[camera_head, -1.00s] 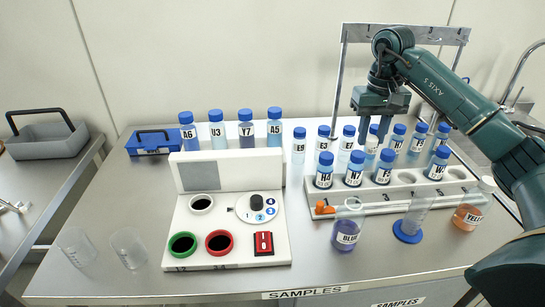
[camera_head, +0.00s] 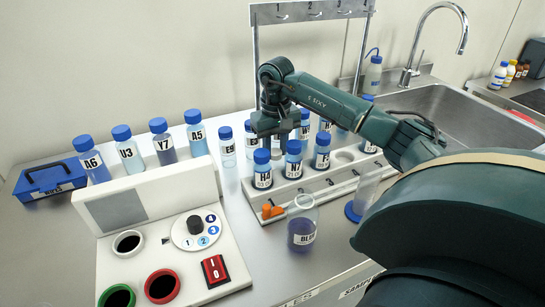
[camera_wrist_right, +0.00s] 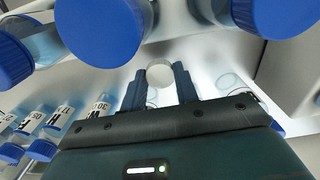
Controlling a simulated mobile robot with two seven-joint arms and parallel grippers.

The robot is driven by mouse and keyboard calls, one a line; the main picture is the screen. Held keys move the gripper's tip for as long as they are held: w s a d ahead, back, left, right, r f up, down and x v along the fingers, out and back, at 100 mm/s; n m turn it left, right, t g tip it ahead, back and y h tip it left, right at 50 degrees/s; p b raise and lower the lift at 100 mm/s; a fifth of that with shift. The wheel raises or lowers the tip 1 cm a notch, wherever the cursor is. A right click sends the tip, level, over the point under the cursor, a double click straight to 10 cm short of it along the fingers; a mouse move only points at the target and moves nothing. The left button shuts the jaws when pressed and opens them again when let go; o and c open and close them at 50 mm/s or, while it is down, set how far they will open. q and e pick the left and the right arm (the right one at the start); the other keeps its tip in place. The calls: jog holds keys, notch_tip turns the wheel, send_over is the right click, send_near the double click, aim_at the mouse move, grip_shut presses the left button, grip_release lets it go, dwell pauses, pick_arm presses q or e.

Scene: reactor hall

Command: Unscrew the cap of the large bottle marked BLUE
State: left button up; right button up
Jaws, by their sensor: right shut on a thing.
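The large bottle marked BLUE (camera_head: 302,232) stands upright at the bench front, a clear round bottle with violet-blue liquid. Its top shows as a pale, clear ring, with no white cap visible on it. My right gripper (camera_head: 277,138) is above the rack of small blue-capped bottles, behind and above the BLUE bottle and apart from it. In the right wrist view its fingers (camera_wrist_right: 160,88) are closed around a small white round thing (camera_wrist_right: 159,75) that looks like a cap. My left gripper is not in view.
The white rack (camera_head: 330,183) holds several blue-capped bottles, with orange pieces (camera_head: 271,211) at its front corner. A clear cylinder on a blue foot (camera_head: 362,200) stands right of the BLUE bottle. A white device (camera_head: 185,250) is at left. A metal hook frame (camera_head: 254,60) rises behind.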

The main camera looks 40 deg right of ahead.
aim_at(276, 152)
jog(key=shift+f, duration=1.55)
jog(key=shift+f, duration=0.1)
jog(key=shift+f, duration=0.15)
jog(key=o, duration=1.1)
notch_tip(276, 152, up, 12)
jog(key=shift+r+b, duration=0.25)
jog(key=shift+b, duration=0.05)
